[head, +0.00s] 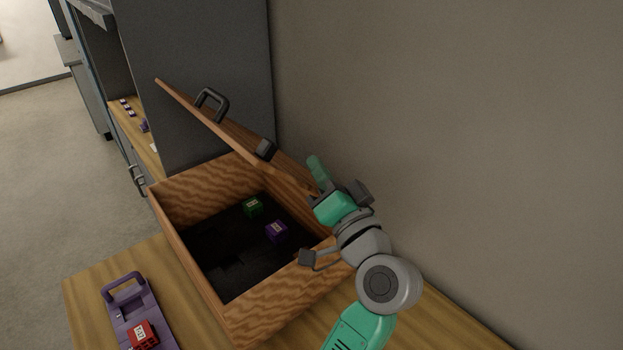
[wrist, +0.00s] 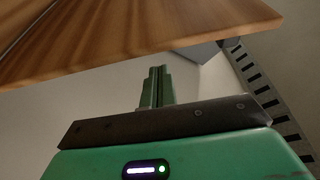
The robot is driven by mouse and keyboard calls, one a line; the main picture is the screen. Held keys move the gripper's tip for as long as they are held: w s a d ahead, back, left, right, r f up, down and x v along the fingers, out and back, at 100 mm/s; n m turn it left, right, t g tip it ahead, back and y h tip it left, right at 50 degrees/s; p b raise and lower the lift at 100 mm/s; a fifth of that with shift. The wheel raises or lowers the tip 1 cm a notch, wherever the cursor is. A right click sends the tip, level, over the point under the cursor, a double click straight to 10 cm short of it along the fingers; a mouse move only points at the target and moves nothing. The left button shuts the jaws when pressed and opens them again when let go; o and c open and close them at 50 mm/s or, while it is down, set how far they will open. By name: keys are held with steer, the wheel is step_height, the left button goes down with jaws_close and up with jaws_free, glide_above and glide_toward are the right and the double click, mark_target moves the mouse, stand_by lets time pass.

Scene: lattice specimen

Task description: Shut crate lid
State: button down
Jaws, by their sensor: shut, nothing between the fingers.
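The wooden crate (head: 275,304) stands on the wooden table, and its dark inside shows. Its lid (head: 228,127) is raised and tilted, hinged on the right side by the wall, with a dark handle (head: 212,103) on its outer face. A green block (head: 252,206) and a purple block (head: 276,231) lie inside. My gripper (head: 316,171) is shut and empty, beside the right end of the lid, on the wall side. In the wrist view the lid's wood (wrist: 150,35) fills the top, just beyond the shut fingers (wrist: 157,86). I cannot tell whether they touch it.
A purple tray (head: 133,309) with a red block (head: 143,334) lies on the table (head: 88,283) at the left front. A grey wall (head: 450,130) rises close on the right. A grey cabinet panel (head: 200,60) stands behind the crate.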

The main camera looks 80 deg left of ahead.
steer(key=w+r+v, duration=0.1)
steer(key=v, duration=0.8)
steer(key=shift+w+b, duration=0.2)
steer(key=shift+b, duration=0.1)
steer(key=shift+d, duration=0.15)
